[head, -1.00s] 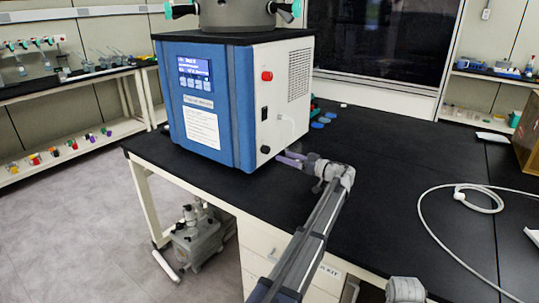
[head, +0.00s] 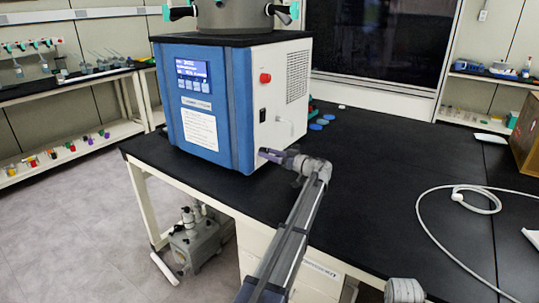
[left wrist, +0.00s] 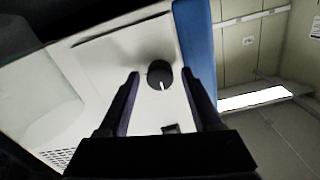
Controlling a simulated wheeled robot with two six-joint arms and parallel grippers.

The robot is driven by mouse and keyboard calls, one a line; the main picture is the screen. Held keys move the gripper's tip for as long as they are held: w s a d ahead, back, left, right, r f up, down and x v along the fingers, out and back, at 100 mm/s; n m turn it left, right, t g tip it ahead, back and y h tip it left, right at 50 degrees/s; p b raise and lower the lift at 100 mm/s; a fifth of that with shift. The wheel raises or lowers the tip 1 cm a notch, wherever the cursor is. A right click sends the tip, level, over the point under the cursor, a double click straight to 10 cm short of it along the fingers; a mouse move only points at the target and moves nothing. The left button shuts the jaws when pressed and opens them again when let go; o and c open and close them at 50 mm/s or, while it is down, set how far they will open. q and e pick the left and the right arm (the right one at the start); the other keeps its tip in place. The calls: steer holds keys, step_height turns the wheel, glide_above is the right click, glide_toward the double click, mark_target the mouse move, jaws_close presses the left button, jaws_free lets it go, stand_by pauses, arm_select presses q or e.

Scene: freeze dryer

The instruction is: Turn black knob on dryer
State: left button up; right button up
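The freeze dryer (head: 242,110) is a blue and white box on the black bench. Its black knob (left wrist: 159,80) is round, with a white mark, on the white side panel. In the left wrist view the knob lies between the tips of my left gripper (left wrist: 159,72), which is open, with a gap showing on each side. In the head view my left gripper (head: 269,155) is at the lower part of the side panel and hides the knob. My right gripper is not in view.
A red button (head: 265,78) and a dark switch (head: 262,115) sit above the knob on the same panel. Blue and green round items (head: 320,122) lie behind my left arm. A white cable (head: 470,198) lies on the right. The middle of the bench (head: 380,165) is clear.

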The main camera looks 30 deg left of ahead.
arm_select(q)
jaws_close()
stand_by(0.3)
steer(key=shift+m, duration=0.3)
steer(key=m, duration=1.2)
steer(key=shift+m, duration=2.3)
